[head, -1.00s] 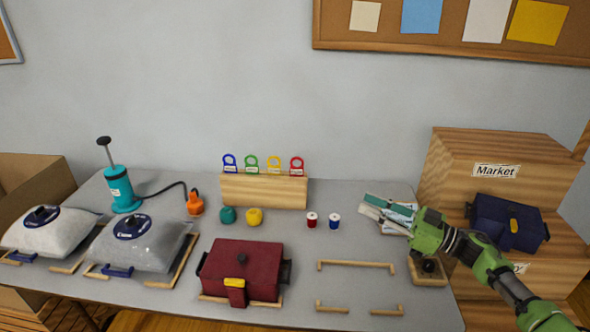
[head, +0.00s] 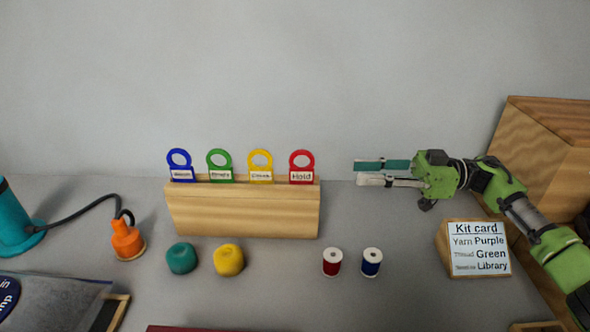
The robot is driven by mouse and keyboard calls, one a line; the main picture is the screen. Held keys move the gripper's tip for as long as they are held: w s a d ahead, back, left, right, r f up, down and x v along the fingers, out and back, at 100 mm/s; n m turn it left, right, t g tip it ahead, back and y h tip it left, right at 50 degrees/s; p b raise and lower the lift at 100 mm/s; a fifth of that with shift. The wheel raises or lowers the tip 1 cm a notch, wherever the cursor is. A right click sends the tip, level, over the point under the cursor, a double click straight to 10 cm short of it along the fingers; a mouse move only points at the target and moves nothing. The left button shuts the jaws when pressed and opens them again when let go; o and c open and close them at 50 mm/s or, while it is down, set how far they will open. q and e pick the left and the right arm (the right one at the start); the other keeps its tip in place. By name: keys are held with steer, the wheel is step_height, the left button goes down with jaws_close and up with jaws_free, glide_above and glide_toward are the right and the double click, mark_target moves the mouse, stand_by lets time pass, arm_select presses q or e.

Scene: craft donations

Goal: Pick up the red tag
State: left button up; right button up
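The red tag (head: 302,164) has a ring top and a label reading "Hold". It stands upright at the right end of a wooden rack (head: 243,215), beside the yellow tag (head: 260,166), green tag (head: 220,165) and blue tag (head: 180,165). My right gripper (head: 362,172) comes in from the right at about the tag's height in the picture. Its two fingers point left at the red tag and are apart, with nothing between them. A gap separates the fingertips from the tag. My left gripper is not in view.
A green yarn ball (head: 181,258), yellow yarn ball (head: 228,260), red spool (head: 332,262) and blue spool (head: 372,262) stand in front of the rack. A kit card (head: 479,248) stands below my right arm. An orange nozzle (head: 127,240) is at left.

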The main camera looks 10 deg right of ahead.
glide_toward(302, 173)
steer(key=w+x, duration=0.1)
steer(key=x, duration=0.4)
steer(key=shift+s+x, duration=0.1)
steer(key=shift+x, duration=1.15)
steer(key=shift+s+x, duration=0.15)
steer(key=shift+x, duration=1.1)
steer(key=shift+f, duration=0.15)
jaws_close()
